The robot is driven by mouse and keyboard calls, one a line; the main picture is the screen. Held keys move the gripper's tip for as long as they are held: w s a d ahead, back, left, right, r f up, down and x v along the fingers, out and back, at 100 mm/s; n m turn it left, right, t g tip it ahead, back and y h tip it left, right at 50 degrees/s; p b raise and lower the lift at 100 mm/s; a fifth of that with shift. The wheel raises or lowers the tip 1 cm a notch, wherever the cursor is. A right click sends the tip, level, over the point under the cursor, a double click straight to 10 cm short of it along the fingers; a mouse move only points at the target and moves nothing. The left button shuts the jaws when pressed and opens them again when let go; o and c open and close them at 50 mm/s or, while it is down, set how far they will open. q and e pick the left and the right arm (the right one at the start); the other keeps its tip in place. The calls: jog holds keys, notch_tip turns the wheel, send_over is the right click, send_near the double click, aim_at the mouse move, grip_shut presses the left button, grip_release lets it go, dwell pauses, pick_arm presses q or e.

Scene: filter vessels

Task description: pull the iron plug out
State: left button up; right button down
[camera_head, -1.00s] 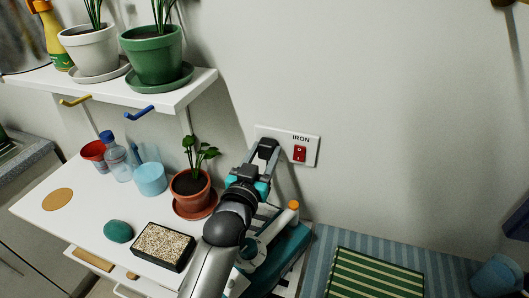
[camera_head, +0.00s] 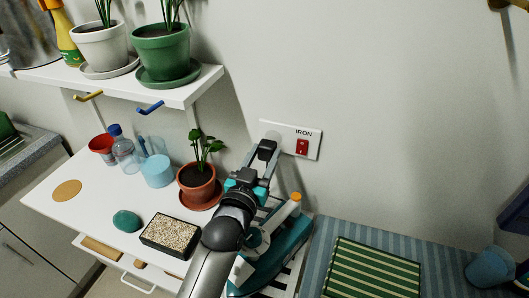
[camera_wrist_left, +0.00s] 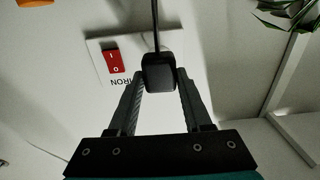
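The iron plug (camera_head: 267,150) is a black block with a dark cord, which runs up from it in the left wrist view (camera_wrist_left: 160,72). My left gripper (camera_head: 264,154) has its two fingers on either side of the plug and appears shut on it; its fingers also show in the left wrist view (camera_wrist_left: 160,88). The white outlet plate (camera_head: 284,131), marked IRON, has a red switch (camera_head: 302,147). The plug overlaps the plate's lower left edge; the socket face and any gap behind the plug are hidden. The teal iron (camera_head: 280,262) is partly behind my left arm. My right gripper is not in view.
A potted plant (camera_head: 197,183) stands close to the left of my left gripper. A shelf (camera_head: 195,88) with white and green pots is above left. A striped ironing surface (camera_head: 330,242) lies at lower right. The wall right of the outlet is clear.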

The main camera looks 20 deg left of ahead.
pick_arm(q)
jog(key=o, duration=0.5)
jog(key=shift+c, duration=0.2)
jog(key=shift+s, duration=0.2)
jog(key=s, duration=1.5)
jog(key=shift+a, duration=0.25)
